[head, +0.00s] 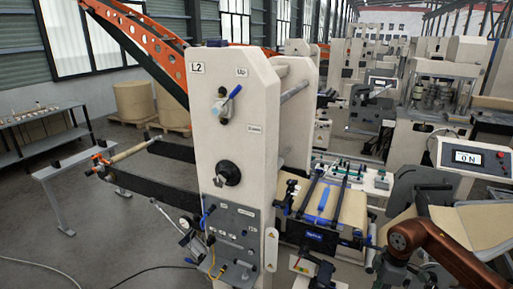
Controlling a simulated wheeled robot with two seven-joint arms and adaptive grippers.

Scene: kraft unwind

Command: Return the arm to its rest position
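A copper-brown arm (425,238), which looks like my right arm, comes in from the lower right corner. Dark parts at its end, apparently my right gripper (378,259), sit low in the picture beside the right end of the machine's roller table. The fingers blend into the dark parts around them, so I cannot tell whether they are open or shut, or whether they hold anything. My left arm and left gripper are not in view.
A tall cream machine frame (230,130) marked L2 stands in the middle, with levers and a grey control panel. A kraft-covered table (345,208) lies to its right. A screen panel (472,158) stands at right. Open floor (110,235) is at left.

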